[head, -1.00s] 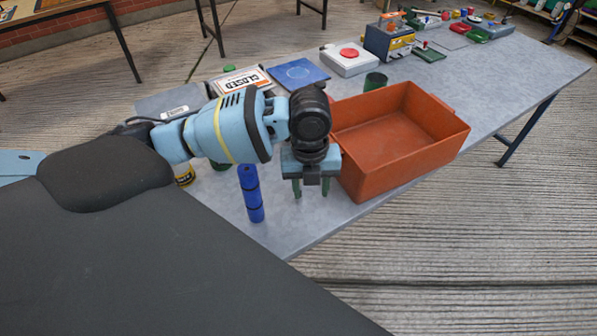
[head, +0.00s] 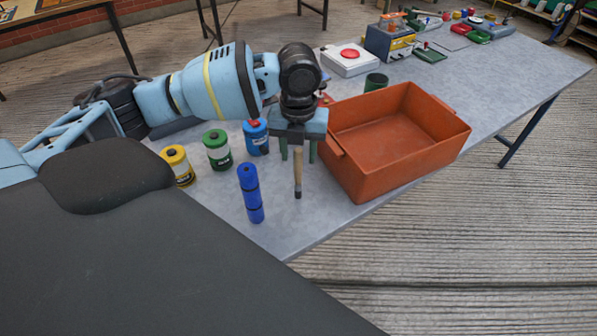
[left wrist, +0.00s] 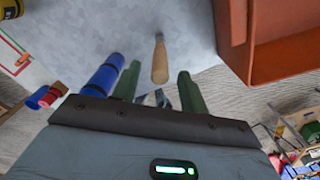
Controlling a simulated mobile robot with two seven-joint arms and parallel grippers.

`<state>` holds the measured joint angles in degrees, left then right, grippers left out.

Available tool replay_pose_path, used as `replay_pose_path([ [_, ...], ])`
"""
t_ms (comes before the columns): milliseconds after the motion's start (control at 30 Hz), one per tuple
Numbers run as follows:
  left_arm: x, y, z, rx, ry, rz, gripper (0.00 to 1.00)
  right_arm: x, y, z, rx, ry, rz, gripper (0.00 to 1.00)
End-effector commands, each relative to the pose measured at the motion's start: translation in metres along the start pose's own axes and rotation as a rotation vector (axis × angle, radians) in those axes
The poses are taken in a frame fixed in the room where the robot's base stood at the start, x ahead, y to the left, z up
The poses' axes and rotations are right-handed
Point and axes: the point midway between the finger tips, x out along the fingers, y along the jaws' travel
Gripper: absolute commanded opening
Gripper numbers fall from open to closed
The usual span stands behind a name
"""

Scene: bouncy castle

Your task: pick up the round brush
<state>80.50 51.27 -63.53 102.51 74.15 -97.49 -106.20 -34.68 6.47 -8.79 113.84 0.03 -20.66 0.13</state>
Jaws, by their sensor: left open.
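The round brush shows as a wooden handle (head: 298,172) with a dark end, on or just above the grey table (head: 345,225), left of the orange bin. Its other end is hidden by my left gripper in the head view. My left gripper (head: 299,156) is over the brush, open, with its two green fingers apart on either side of the handle's line. In the left wrist view the wooden handle (left wrist: 159,62) shows between and beyond the fingertips (left wrist: 158,82). I cannot tell whether the fingers touch the brush. My right gripper is not in view.
The orange bin (head: 350,170) stands close right of the left gripper. A blue ribbed cylinder (head: 250,193) stands to the left. Yellow (head: 178,165), green (head: 217,150) and blue (head: 256,137) cans stand farther back.

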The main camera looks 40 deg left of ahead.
Motion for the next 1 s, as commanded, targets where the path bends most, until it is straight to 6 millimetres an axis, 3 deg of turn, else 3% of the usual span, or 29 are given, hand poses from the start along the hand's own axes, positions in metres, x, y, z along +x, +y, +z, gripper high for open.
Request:
replay_pose_path([
  [167,0.007,0.001,0.001,-0.001,0.0,0.0,0.44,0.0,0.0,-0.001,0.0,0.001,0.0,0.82],
  [500,0.048,0.001,0.003,-0.002,-0.001,-0.001,0.44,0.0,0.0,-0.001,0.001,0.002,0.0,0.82],
  [767,0.051,0.001,0.003,-0.001,-0.002,-0.002,0.44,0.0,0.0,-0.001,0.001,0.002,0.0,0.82],
  [1000,0.051,0.001,0.003,-0.001,-0.003,-0.002,0.16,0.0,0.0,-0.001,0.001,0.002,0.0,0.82],
])
